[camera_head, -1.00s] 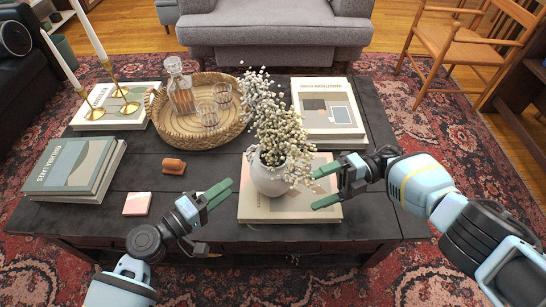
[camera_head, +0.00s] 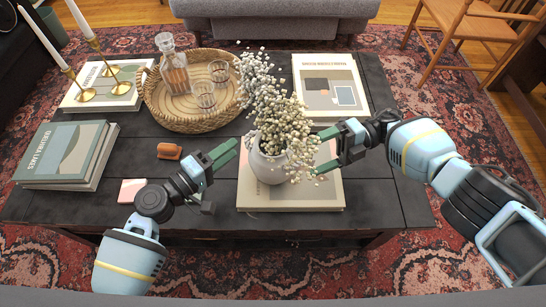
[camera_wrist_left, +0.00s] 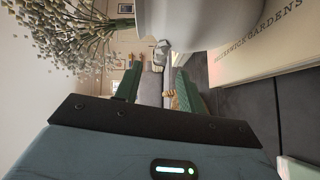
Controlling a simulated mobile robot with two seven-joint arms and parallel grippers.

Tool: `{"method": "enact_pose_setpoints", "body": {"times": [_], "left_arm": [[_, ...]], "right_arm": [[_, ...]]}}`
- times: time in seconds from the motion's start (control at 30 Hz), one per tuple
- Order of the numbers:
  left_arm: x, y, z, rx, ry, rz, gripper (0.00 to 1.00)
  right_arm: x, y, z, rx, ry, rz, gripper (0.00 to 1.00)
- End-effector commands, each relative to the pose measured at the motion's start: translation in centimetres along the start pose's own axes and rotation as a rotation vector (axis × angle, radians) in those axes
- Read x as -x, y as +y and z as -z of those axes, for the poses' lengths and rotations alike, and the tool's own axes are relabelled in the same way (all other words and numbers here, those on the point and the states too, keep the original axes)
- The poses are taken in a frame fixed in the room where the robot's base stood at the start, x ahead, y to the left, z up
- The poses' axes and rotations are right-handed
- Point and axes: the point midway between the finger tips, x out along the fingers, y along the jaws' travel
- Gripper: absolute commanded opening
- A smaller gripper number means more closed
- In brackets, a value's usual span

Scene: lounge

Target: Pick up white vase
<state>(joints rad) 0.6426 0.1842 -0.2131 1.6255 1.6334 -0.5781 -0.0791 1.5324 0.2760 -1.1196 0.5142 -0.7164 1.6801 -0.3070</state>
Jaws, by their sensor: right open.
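The white vase (camera_head: 268,164) stands upright on a pale book (camera_head: 290,197) on the dark table and holds a bunch of small white flowers (camera_head: 275,105). My left gripper (camera_head: 231,152) is just left of the vase, its green fingers apart and empty. In the left wrist view the vase (camera_wrist_left: 185,22) is at the top, beside the left gripper (camera_wrist_left: 157,82). My right gripper (camera_head: 325,150) is open, right of the vase and partly behind flowers. I cannot tell whether either gripper touches the vase.
A wicker tray (camera_head: 158,115) with a decanter (camera_head: 175,65) and glasses is behind left. Books (camera_head: 330,85) lie behind right, more books (camera_head: 65,155) at left. A small orange object (camera_head: 169,151) and a pink square (camera_head: 131,191) lie left of my left gripper.

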Motion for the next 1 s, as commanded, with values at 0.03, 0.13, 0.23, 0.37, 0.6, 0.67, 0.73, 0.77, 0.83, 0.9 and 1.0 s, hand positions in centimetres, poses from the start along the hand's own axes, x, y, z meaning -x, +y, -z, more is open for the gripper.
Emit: {"method": "enact_pose_setpoints", "body": {"times": [0.03, 0.13, 0.23, 0.37, 0.6, 0.67, 0.73, 0.77, 0.83, 0.9, 1.0], "left_arm": [[-0.6, 0.1, 0.0, 0.001, 0.0, -0.001, 0.4], [-1.8, 0.1, 0.0, 0.001, -0.001, -0.003, 0.4], [-3.2, 0.1, 0.0, 0.001, 0.0, -0.002, 0.4], [-4.8, 0.1, 0.0, 0.0, 0.0, -0.001, 0.4], [-6.2, 0.0, 0.0, 0.0, 0.0, 0.0, 0.4], [-6.3, 0.0, 0.0, 0.0, 0.0, 0.0, 0.4], [-6.3, 0.0, 0.0, 0.0, 0.0, 0.0, 0.4], [-6.3, 0.0, 0.0, 0.0, 0.0, 0.0, 0.4], [-6.3, 0.0, 0.0, 0.0, 0.0, 0.0, 0.4], [-6.3, 0.0, 0.0, 0.0, 0.0, 0.0, 0.4], [-6.3, 0.0, 0.0, 0.0, 0.0, 0.0, 0.27]], "right_arm": [[-0.5, -0.1, 0.1, 0.0, 0.003, -0.001, 0.97], [-1.7, 0.0, 0.1, 0.001, 0.003, -0.002, 0.97], [-3.2, 0.0, 0.1, 0.001, 0.004, -0.003, 0.97], [-4.8, 0.0, 0.1, 0.0, 0.001, -0.002, 0.97], [-6.2, 0.0, 0.1, 0.0, 0.001, -0.001, 0.97], [-6.3, 0.0, 0.1, -0.001, 0.0, -0.001, 0.97], [-6.3, 0.0, 0.1, -0.001, 0.0, -0.001, 0.97], [-6.3, 0.0, 0.1, -0.001, 0.0, -0.001, 0.97], [-6.3, 0.0, 0.1, -0.001, 0.0, -0.001, 0.97], [-6.3, 0.0, 0.1, 0.0, 0.0, -0.001, 0.97], [-6.3, 0.0, 0.1, 0.0, 0.0, -0.001, 0.84]]}}
